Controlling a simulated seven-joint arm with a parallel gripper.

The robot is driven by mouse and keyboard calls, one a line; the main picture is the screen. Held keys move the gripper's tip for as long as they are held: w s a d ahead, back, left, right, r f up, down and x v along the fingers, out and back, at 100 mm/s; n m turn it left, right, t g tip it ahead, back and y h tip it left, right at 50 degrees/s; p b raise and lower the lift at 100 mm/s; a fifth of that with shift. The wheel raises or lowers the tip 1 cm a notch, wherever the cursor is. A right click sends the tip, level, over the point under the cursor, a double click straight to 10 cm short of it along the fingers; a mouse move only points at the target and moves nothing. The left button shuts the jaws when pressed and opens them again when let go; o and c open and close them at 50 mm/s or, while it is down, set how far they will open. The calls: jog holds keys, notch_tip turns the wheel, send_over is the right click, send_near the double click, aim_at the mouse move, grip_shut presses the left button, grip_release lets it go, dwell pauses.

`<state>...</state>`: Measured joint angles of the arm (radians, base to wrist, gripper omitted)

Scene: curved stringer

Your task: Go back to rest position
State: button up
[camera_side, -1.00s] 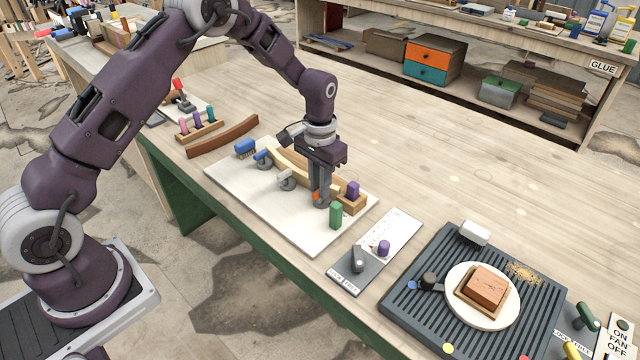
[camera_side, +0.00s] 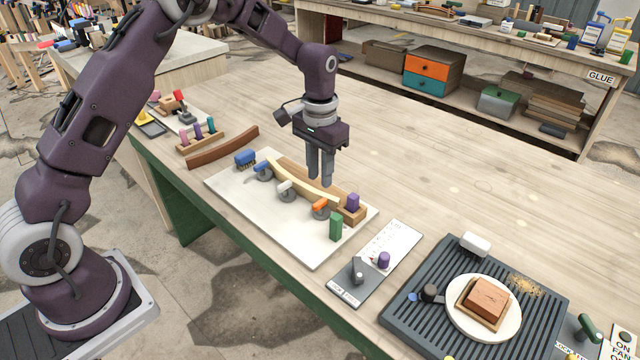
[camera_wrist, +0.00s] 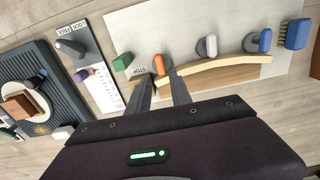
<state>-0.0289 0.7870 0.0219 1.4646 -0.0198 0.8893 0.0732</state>
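My gripper (camera_side: 320,182) hangs above the white board (camera_side: 292,246), its fingers pointing down and empty. In the wrist view the two fingers (camera_wrist: 160,78) stand apart with a gap between them. Below and beside them, the pale curved strip (camera_side: 303,183) lies against a wooden form (camera_side: 345,200) on the board. Three clamps with blue (camera_side: 261,168), white (camera_side: 286,190) and orange (camera_side: 320,206) handles stand along the strip's near side.
A dark reddish curved strip (camera_side: 223,147) and a peg rack (camera_side: 199,140) lie to the left. A lock plate (camera_side: 350,284) and a slatted dark tray (camera_side: 415,318) with a round white plate (camera_side: 467,323) lie to the right. The tabletop behind the board is clear.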

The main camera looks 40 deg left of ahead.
jog(key=shift+r, duration=0.15)
jog(key=s+d+r+t, duration=0.1)
jog(key=s+r, duration=0.5)
jog(key=r, duration=0.2)
jog(key=s+r+t, duration=0.2)
jog(key=s+r, duration=0.4)
jog(key=r, duration=0.3)
jog(key=s+r+t, duration=0.1)
jog(key=s+t, duration=0.1)
jog(key=s, duration=1.8)
jog(key=shift+d+r+t, duration=0.3)
jog(key=shift+d, duration=0.15)
